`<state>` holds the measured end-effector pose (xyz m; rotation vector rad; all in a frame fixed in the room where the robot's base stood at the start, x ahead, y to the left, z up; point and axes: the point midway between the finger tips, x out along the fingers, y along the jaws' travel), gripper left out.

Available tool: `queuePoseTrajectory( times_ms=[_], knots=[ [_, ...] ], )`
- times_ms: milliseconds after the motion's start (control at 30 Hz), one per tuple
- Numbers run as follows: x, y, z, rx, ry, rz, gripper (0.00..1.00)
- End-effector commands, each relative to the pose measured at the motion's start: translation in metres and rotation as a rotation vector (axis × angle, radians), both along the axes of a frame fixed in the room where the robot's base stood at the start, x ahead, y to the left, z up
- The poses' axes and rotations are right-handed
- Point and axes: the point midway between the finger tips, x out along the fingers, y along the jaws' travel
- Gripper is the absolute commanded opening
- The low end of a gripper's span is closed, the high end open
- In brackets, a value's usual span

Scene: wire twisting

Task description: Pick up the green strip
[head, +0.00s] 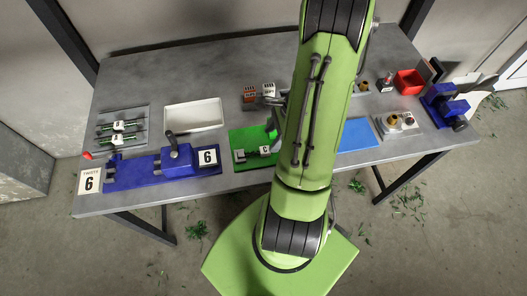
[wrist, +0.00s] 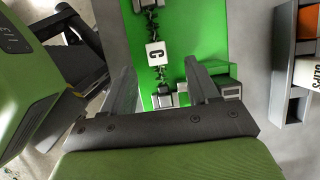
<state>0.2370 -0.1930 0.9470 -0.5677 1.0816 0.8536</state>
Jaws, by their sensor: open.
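A dark twisted strip with grey end blocks and a white label C (wrist: 156,54) lies on a green mat (wrist: 205,25). In the head view, this strip (head: 252,154) lies on the mat at the table's front, partly beside my arm. My gripper (wrist: 161,82) is open, its two fingers apart on either side of the strip's near end block, nothing held. Whether the fingers are at the strip's height cannot be told. Two more strips with green parts and white labels, one upper (head: 119,125) and one lower (head: 117,139), lie on a grey rack at the left.
A blue vise-like fixture (head: 130,172) with a lever and a 6 label stands at the front left. A white tray (head: 194,115) is behind it. A red bin (head: 409,82), a blue mat (head: 357,136) and a blue clamp (head: 446,107) are at the right. A CLIPS holder (wrist: 285,97) is beside the green mat.

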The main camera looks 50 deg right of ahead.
Motion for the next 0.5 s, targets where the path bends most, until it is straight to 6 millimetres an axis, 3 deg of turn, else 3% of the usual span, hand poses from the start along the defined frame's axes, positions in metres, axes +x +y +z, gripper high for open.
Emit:
queuePoseTrajectory(
  times_ms=[300, 500],
  knots=[
    [0.008, 0.019, -0.047, 0.002, 0.001, 0.003, 0.60],
    [0.010, 0.021, -0.052, -0.002, -0.001, 0.001, 0.60]
  ],
)
